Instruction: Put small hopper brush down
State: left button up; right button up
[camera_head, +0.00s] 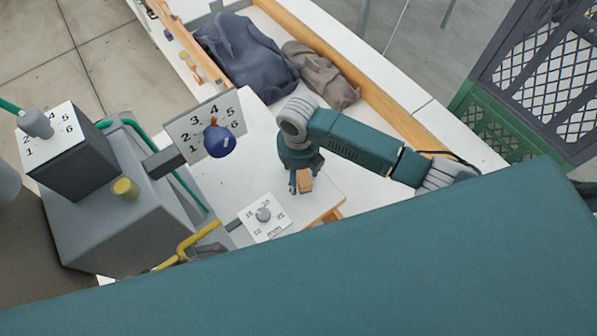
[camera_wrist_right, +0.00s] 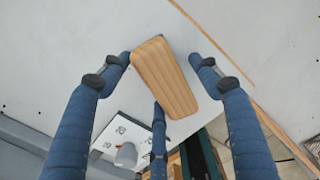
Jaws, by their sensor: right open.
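The small hopper brush (camera_wrist_right: 166,78) shows in the right wrist view as a tan, ribbed wooden block, seen from above over the white tabletop. Its bristles are hidden. In the head view it is a small tan patch (camera_head: 306,181) under my right gripper (camera_head: 299,186). My right gripper (camera_wrist_right: 160,68) is open, its blue fingers on both sides of the brush. Narrow gaps show beside the left and right fingers; the third finger lies close to the brush's lower edge, and I cannot tell if it touches. My left gripper is not in view.
A grey press (camera_head: 110,215) with a blue knob (camera_head: 219,142) and numbered plates stands at left. A dial plate (camera_head: 264,216) is close to my right gripper. Dark cloth (camera_head: 245,55) and brown cloth (camera_head: 318,75) lie behind, by a wooden rail (camera_head: 375,90). White tabletop between is bare.

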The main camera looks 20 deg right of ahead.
aim_at(299, 172)
jog(key=shift+r, duration=0.45)
notch_tip(299, 172, up, 11)
jog(key=b, duration=0.3)
jog(key=shift+f+b, duration=0.2)
jog(key=shift+b, duration=0.1)
jog(key=shift+r, duration=0.4)
jog(key=shift+s, duration=0.1)
